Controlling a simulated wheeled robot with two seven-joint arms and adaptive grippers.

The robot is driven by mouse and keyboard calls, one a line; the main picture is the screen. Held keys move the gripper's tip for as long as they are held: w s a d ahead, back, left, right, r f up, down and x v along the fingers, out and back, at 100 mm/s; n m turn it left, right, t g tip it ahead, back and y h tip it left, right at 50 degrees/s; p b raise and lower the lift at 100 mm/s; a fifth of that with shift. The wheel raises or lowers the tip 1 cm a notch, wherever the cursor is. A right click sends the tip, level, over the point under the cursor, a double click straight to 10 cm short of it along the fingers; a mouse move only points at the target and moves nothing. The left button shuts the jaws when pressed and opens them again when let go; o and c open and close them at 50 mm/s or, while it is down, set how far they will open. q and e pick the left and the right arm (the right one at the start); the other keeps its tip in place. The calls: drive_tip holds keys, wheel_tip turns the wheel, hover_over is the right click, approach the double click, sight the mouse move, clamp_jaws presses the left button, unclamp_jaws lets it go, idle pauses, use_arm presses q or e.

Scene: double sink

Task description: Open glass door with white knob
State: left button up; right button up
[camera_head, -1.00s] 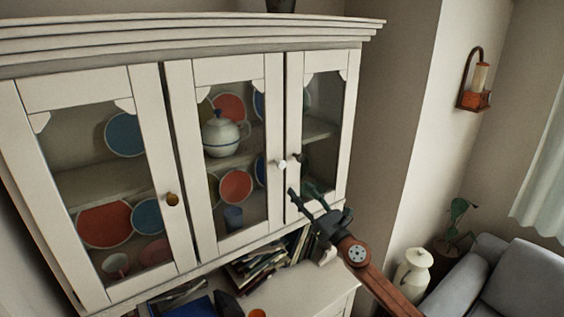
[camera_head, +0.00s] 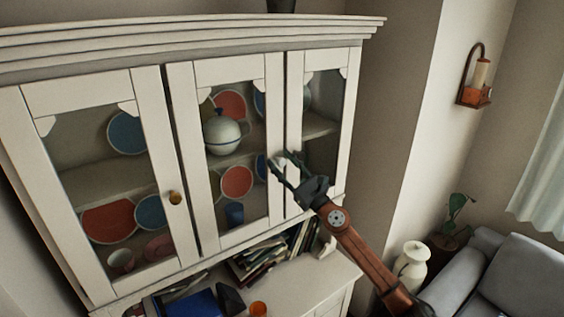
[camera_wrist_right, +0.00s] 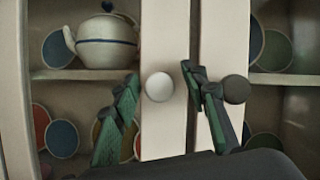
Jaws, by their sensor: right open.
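The white cabinet has three glass doors. The middle glass door (camera_head: 196,185) carries the white knob (camera_wrist_right: 159,87) on its right frame, and it looks shut. In the right wrist view the white knob sits between the two fingers of my right gripper (camera_wrist_right: 158,92), which is open with space on both sides of the knob. In the head view my right gripper (camera_head: 283,168) is at the middle door's right edge and largely covers the knob. A dark knob (camera_wrist_right: 236,89) on the right door is just outside the right finger. My left gripper is not in view.
The left glass door (camera_head: 178,240) has a brass-coloured knob (camera_head: 175,198). Plates and a white teapot (camera_head: 221,134) stand behind the glass. Books (camera_head: 262,262) and an orange cup (camera_head: 258,309) are on the counter below. A grey sofa (camera_head: 510,275) is at the right.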

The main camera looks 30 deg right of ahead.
drive_tip(key=shift+c, duration=0.6)
clamp_jaws()
